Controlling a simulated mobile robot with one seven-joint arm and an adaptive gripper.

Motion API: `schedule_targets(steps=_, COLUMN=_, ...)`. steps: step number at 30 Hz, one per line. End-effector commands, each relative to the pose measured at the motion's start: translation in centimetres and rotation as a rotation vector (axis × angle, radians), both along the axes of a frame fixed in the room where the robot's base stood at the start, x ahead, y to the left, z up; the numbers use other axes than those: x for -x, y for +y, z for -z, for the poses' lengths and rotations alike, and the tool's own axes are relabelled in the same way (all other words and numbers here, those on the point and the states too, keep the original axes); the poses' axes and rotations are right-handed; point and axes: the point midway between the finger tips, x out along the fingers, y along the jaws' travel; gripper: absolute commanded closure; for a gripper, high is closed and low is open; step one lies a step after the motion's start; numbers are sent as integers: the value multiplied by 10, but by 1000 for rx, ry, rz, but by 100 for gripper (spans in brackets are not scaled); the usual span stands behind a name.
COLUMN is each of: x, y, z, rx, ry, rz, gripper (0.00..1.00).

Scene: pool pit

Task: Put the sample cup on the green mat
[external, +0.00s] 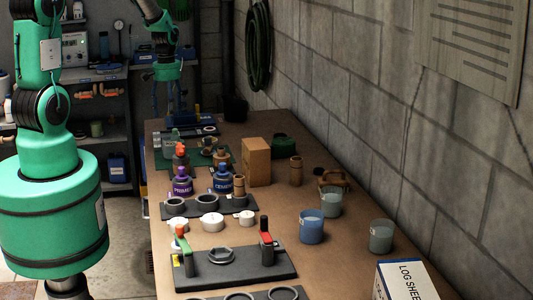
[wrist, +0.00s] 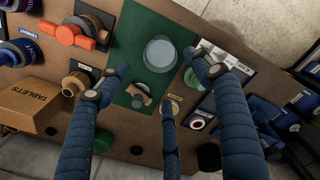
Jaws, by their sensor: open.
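The green mat (wrist: 132,30) lies on the brown table, and part of it also shows at the far end in the external view (external: 228,153). In the wrist view a round, clear grey cup (wrist: 160,53), seen from above, appears to stand on the mat near its right edge; it looks like the sample cup. A small valve fitting (wrist: 138,95) is also on the mat. My gripper (wrist: 160,76) has its blue fingers spread around and above the cup, with nothing clearly held. In the external view my gripper (external: 168,92) is above the table's far end.
Blue (external: 312,227) and grey cups (external: 381,236) stand nearer on the table. A tablets box (wrist: 32,103), an orange-handled valve (wrist: 76,36) and a white-topped device (wrist: 226,66) flank the mat. A block wall (external: 350,100) borders the table's right side.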

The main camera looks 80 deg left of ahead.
Motion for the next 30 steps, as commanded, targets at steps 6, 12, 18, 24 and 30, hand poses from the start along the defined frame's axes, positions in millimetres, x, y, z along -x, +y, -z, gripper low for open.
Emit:
schedule_targets(steps=6, x=0, y=0, z=0, rx=0, ry=0, rz=0, gripper=34)
schedule_targets(steps=12, x=0, y=0, z=0, rx=0, ry=0, rz=0, gripper=34)
schedule_targets(steps=18, x=0, y=0, z=0, rx=0, ry=0, rz=0, gripper=34)
schedule_targets(steps=24, x=-3, y=-2, z=-4, rx=-3, ry=-2, rz=8, gripper=34)
schedule_targets(steps=30, x=-20, y=-25, z=-34, rx=-23, ry=-19, rz=68, gripper=34)
